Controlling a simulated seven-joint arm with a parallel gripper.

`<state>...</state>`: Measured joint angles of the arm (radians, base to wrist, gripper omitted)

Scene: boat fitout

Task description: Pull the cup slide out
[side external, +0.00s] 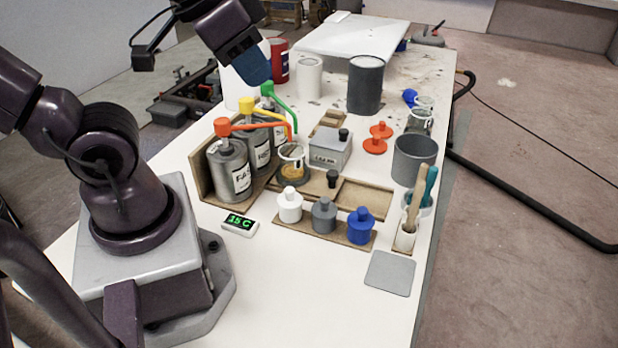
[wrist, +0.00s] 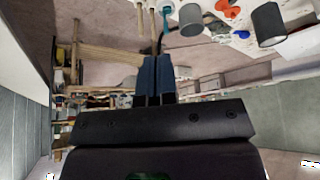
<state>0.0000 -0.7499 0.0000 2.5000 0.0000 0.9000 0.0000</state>
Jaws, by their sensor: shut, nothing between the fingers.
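The cup slide (side external: 316,185) is a flat brown wooden piece with an upright black knob (side external: 333,178), in a wooden track (side external: 366,198) in the middle of the bench. A clear cup (side external: 291,168) with an amber bottom stands at its left end, by the pump spouts. My gripper (side external: 256,70) is raised high over the back left of the bench, well away from the knob. Its blue fingers (wrist: 155,78) are shut and empty in the wrist view. I cannot make out the slide in the wrist view.
Several pump bottles (side external: 232,170) with coloured spouts stand left of the cup. A grey box (side external: 331,147) is behind the slide. White, grey and blue knobbed pieces (side external: 324,215) stand in front. A grey pot (side external: 414,158) is at right. The front bench is mostly clear.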

